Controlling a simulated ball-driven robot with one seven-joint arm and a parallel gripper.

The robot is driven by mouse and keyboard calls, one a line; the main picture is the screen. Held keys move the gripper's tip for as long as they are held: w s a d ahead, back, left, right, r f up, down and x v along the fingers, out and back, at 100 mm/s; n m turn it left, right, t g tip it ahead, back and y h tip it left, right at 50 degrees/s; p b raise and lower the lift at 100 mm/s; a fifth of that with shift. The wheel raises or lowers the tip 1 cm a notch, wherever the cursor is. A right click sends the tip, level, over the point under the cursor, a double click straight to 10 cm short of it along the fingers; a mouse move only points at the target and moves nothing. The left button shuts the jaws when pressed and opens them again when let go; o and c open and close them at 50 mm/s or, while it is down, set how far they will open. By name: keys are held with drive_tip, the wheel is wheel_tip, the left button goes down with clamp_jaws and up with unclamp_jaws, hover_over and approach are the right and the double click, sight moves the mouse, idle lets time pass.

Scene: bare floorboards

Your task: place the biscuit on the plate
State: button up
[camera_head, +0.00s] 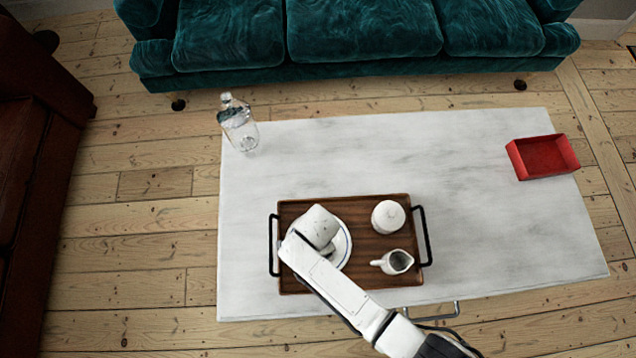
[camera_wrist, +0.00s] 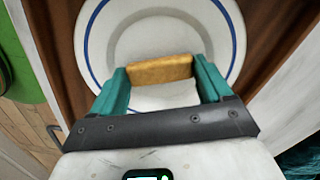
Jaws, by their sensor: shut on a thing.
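The biscuit (camera_wrist: 160,69) is a golden-brown bar in the wrist view. My gripper (camera_wrist: 163,76) is shut on it, with one teal finger at each end. The plate (camera_wrist: 226,40) is white with a blue rim line and lies right below the biscuit in that view. I cannot tell whether the biscuit touches the plate. In the head view the plate (camera_head: 346,250) lies on the left part of a wooden tray (camera_head: 350,205). My arm's white end covers much of the plate there and hides the biscuit and fingers.
On the tray's right stand a lidded white pot (camera_head: 388,216) and a small white jug (camera_head: 399,261). The tray has black handles. A glass bottle (camera_head: 238,125) and a red open box (camera_head: 543,157) stand on the marble table (camera_head: 440,150). The table's middle back is clear.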

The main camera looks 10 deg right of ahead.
drive_tip(key=shift+f, duration=0.2)
drive_tip(key=shift+f, duration=0.15)
drive_tip(key=o, duration=0.9)
drive_tip(key=shift+o, duration=0.2)
drive_tip(key=shift+r, duration=0.2)
wheel_tip(320, 180, up, 12)
drive_tip(key=p, duration=0.2)
drive_tip(key=s+d+r+n, duration=0.3)
drive_tip(key=d+r+n, duration=0.1)
drive_tip(key=d, duration=0.4)
drive_tip(key=s+d+r+n, duration=0.3)
drive_tip(key=d+r+n, duration=0.1)
drive_tip(key=d, duration=0.5)
drive_tip(key=s+d+r+n+t, duration=0.1)
drive_tip(key=s+d+r+n, duration=0.2)
drive_tip(key=d+r+n, duration=0.2)
drive_tip(key=d, duration=0.3)
drive_tip(key=shift+s+d, duration=0.15)
drive_tip(key=shift+s, duration=0.05)
